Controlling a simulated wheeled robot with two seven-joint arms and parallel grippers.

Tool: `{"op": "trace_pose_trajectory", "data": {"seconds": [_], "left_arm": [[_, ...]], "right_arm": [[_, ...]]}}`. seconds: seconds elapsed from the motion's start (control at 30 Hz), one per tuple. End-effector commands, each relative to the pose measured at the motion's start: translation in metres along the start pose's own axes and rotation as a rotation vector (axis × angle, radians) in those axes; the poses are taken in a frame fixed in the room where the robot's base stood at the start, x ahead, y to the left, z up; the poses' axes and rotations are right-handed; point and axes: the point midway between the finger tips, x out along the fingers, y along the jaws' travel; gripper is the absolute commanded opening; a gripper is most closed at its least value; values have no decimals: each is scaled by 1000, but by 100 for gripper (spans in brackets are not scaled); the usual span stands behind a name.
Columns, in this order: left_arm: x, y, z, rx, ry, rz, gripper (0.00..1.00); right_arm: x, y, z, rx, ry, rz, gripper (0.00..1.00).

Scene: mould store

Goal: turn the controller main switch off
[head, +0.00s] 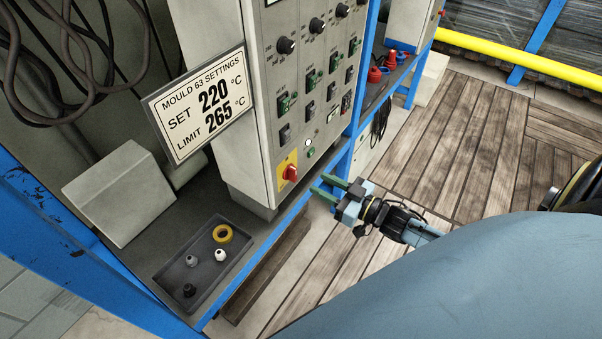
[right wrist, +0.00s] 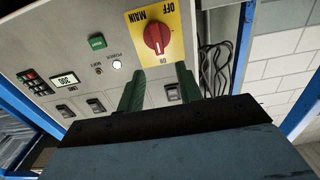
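The main switch (head: 290,173) is a red rotary knob on a yellow plate, low on the front of the grey controller cabinet (head: 256,110). In the right wrist view the knob (right wrist: 157,37) shows upside down, with OFF and MAIN above it and ON below. Its handle lies along the ON–OFF line, and a pale mark seems to be at the ON end. My right gripper (head: 322,187) is open and empty, its green fingers apart from the knob and pointing toward it. In the right wrist view its fingers (right wrist: 160,80) straddle the space below the plate. My left gripper is not in view.
A settings sign (head: 205,105) is on the cabinet's left. A dark tray (head: 180,283) with a yellow ring and small knobs lies on the blue-edged shelf. Other rocker switches and a green button (right wrist: 97,42) are near the knob. The wooden floor on the right is clear.

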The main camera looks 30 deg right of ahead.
Motion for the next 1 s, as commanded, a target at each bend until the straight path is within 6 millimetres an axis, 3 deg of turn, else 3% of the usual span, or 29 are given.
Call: {"op": "trace_pose_trajectory", "data": {"seconds": [0.1,0.3,0.5,0.77,1.0], "left_arm": [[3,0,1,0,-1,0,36],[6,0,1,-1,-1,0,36],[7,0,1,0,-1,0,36],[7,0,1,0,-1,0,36],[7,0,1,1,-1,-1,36]], "right_arm": [[27,0,0,-1,3,0,35],[59,0,1,-1,1,2,35],[72,0,2,1,-3,2,35],[74,0,1,0,-3,2,35],[74,0,1,0,-3,2,8]]}}
